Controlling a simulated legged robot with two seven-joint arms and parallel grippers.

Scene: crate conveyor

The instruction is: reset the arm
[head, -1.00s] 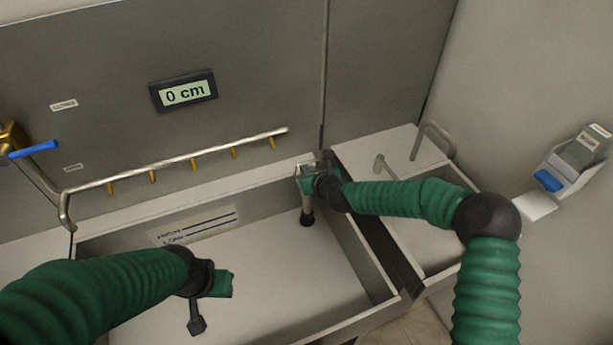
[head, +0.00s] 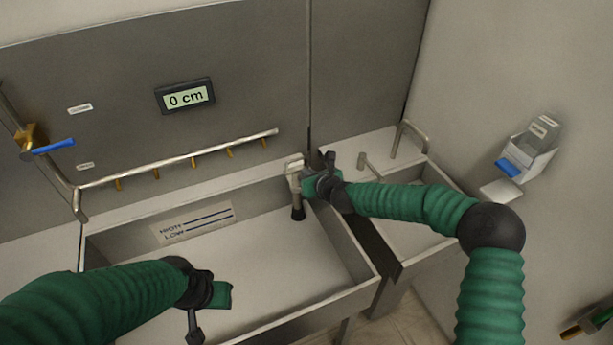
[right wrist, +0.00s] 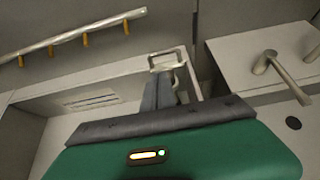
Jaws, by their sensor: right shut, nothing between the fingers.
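My right gripper (head: 308,183) is above the back right corner of the large sink basin (head: 350,297), just right of a grey standing plug post (head: 296,203). Its fingers are shut and empty. The post is upright, with a dark foot on the basin floor and a squarish loop handle (head: 294,166) on top. In the right wrist view the shut fingers (right wrist: 163,92) point at the loop handle (right wrist: 167,61); I cannot tell whether they touch it. My left gripper (head: 194,328) hangs over the basin's front left; its finger opening is hidden.
A display (head: 185,96) reads 0 cm. A smaller basin (head: 445,182) with a tap is right. A dispenser (head: 528,150) hangs on the right wall.

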